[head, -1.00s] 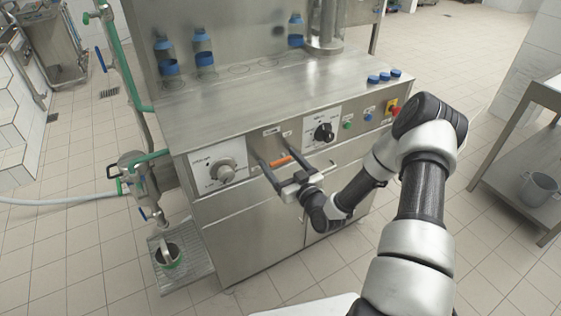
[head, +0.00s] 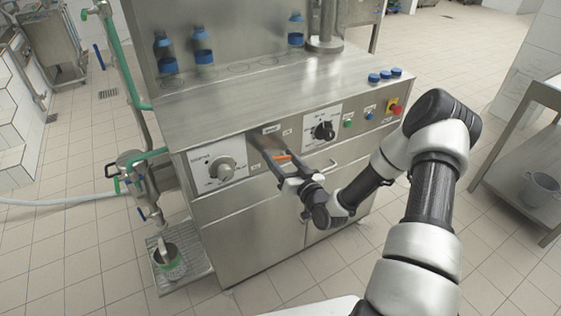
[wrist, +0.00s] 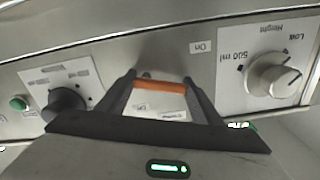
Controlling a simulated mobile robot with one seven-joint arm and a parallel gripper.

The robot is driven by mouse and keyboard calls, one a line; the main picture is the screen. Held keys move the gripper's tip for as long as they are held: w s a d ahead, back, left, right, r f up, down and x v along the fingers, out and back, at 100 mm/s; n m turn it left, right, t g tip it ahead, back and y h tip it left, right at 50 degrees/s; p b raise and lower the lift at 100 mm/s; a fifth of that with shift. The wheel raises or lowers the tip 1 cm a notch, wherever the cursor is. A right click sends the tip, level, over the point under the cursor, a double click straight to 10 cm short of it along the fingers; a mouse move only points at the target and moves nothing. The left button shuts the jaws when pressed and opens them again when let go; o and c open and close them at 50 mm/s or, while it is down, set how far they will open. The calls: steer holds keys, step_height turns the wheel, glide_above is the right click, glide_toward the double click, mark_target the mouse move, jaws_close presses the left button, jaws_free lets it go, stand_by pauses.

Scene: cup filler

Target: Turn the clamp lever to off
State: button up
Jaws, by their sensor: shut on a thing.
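The clamp lever (head: 282,157) is a small orange bar on the front panel of the steel machine. It also shows in the wrist view (wrist: 160,87), lying crosswise between the dark fingers. My gripper (head: 279,162) reaches the panel from the front right. In the wrist view my gripper (wrist: 158,84) is shut on the lever, one finger at each end of the bar. An "On" label (wrist: 201,47) and an "Off" label (wrist: 141,106) show upside down near the lever. The lever's pivot is hard to make out.
A grey knob (head: 222,169) sits left of the lever and a black knob (head: 324,131) sits right. A red emergency button (head: 394,109) is farther right. Blue caps (head: 385,76) and bottles (head: 203,47) stand on top. A bar handle (head: 322,166) is near my wrist.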

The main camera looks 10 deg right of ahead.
steer(key=m, duration=0.2)
steer(key=m+b, duration=0.1)
steer(key=m, duration=0.1)
steer(key=r+m, duration=0.1)
steer(key=m, duration=0.1)
steer(key=shift+w+d+m+b, duration=0.1)
steer(key=shift+d+m+b, duration=0.2)
steer(key=shift+d, duration=0.1)
steer(key=m, duration=0.3)
steer(key=shift+w+d+r, duration=0.1)
steer(key=shift+d, duration=0.2)
steer(key=m, duration=0.2)
steer(key=m+b, duration=0.1)
steer(key=m, duration=0.1)
steer(key=shift+w+d+m, duration=0.1)
steer(key=shift+d+m, duration=0.2)
steer(key=shift+d, duration=0.05)
steer(key=shift+r, duration=0.1)
steer(key=o, duration=1.1)
steer(key=shift+c, duration=0.2)
steer(key=p+v, duration=0.1)
steer(key=v, duration=1.6)
steer(key=shift+s, duration=0.2)
